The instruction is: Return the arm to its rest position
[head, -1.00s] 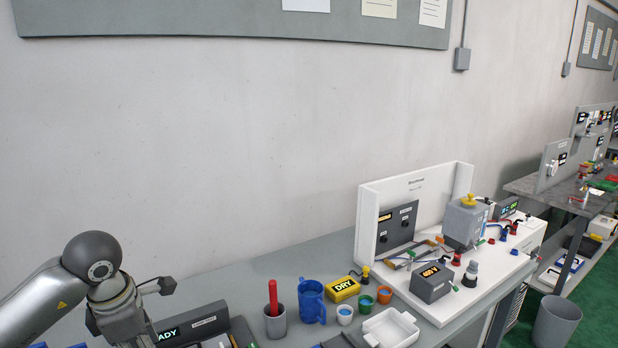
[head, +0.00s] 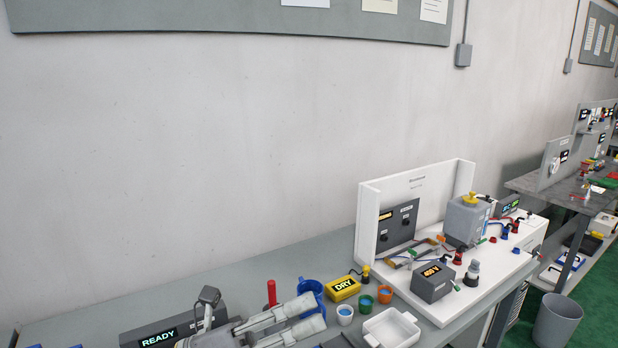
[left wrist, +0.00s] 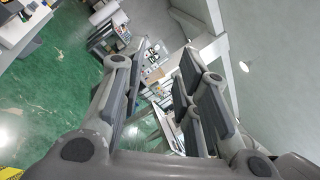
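My left gripper (head: 308,314) is low in the head view, over the near part of the bench, with its two pale fingers pointing right. The fingers are apart. In the left wrist view my left gripper (left wrist: 155,78) shows its dark pads spread, with nothing held between them. Beyond the pads are green floor and distant furniture. In the head view the gripper covers part of the blue mug (head: 311,287) and most of what lies below the red stick (head: 271,292). My right gripper is not in view.
The bench (head: 235,275) holds a dark READY box (head: 160,337), a yellow DRY box (head: 343,289), small cups, a white tray (head: 391,328) and a white workstation (head: 421,190) at right. A grey bin (head: 557,321) stands on the floor. The space above the bench is clear.

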